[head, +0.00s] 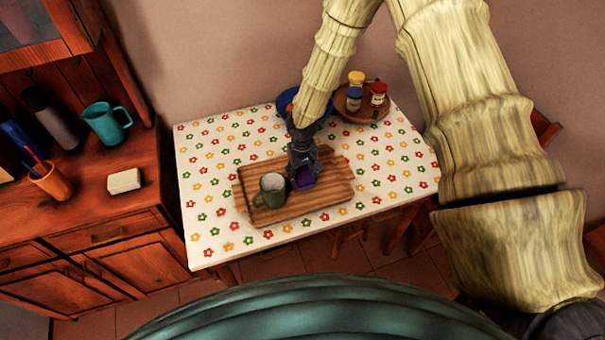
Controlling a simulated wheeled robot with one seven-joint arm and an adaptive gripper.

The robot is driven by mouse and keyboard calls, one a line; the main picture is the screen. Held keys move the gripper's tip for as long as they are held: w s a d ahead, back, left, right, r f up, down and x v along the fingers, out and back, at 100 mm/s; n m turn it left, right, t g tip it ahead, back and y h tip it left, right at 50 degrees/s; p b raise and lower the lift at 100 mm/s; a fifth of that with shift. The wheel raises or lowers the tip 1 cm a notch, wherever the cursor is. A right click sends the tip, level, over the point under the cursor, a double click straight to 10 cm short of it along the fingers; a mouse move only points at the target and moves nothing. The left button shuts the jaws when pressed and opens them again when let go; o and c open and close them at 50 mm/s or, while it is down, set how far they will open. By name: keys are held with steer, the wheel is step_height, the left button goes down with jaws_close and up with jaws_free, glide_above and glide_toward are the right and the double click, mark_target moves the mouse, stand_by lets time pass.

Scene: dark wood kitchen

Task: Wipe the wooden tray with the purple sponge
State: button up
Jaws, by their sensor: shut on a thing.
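The wooden tray (331,197) lies on the table with the flowered cloth. My gripper (303,178) points down over the tray's middle and is shut on the purple sponge (305,182). The sponge is small here and partly hidden by the gripper. It is at or just above the tray's surface; I cannot tell whether it touches. A green mug (270,191) stands on the tray just left of the gripper.
The flowered table (215,211) has free room left of the tray. Behind are a blue dish (286,98), partly hidden by my arm, and a round wooden tray (345,112) with jars. A cabinet at the left holds a teal pitcher (106,124), a pale block (124,181) and an orange cup (51,181).

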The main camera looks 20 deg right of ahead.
steer(key=shift+f+b, duration=0.55)
steer(key=shift+f, duration=0.35)
steer(key=shift+a, duration=0.1)
stand_by(0.3)
steer(key=shift+a+r, duration=0.1)
steer(key=shift+a, duration=1.35)
steer(key=shift+s+a+b, duration=0.15)
steer(key=shift+a+b, duration=0.25)
steer(key=shift+a, duration=1.15)
steer(key=shift+d, duration=0.15)
